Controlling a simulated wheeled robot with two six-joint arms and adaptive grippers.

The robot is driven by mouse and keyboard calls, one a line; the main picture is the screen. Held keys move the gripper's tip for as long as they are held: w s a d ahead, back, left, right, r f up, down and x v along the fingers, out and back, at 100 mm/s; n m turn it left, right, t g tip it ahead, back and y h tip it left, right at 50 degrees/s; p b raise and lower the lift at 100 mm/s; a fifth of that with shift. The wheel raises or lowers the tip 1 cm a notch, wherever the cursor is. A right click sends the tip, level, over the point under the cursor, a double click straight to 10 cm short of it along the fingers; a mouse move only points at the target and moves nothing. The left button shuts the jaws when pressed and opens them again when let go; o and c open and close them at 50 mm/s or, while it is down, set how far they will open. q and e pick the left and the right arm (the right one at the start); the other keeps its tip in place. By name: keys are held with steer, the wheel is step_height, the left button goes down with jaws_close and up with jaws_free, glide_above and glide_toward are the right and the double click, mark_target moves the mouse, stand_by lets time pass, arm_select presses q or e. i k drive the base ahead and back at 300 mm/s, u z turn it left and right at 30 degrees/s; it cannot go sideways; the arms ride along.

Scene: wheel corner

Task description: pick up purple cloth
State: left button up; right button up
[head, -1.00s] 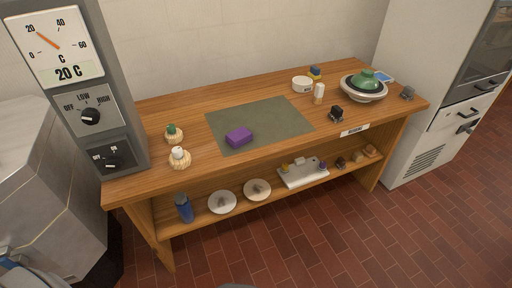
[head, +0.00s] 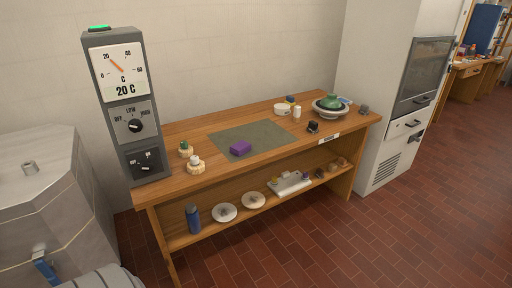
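A purple block-shaped thing (head: 240,148), which may be the folded cloth, lies on a grey-green mat (head: 262,134) on the wooden table (head: 190,183). It sits near the mat's front left edge, and nothing covers it. Neither of my grippers shows in the head view.
A grey control panel with a dial (head: 128,110) stands at the table's left end. Two small ribbed pots (head: 195,166) are left of the mat. A bowl with a green object (head: 331,105) is at the right. A blue bottle (head: 193,218) and plates stand on the lower shelf. The brick floor in front is clear.

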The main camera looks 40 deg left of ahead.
mark_target(241, 148)
steer(key=z, duration=0.25)
steer(key=i, duration=1.65)
steer(key=u, duration=0.2)
steer(key=i, duration=1.05)
steer(key=u, duration=1.6)
steer(key=i, duration=0.9)
steer(key=u, duration=0.9)
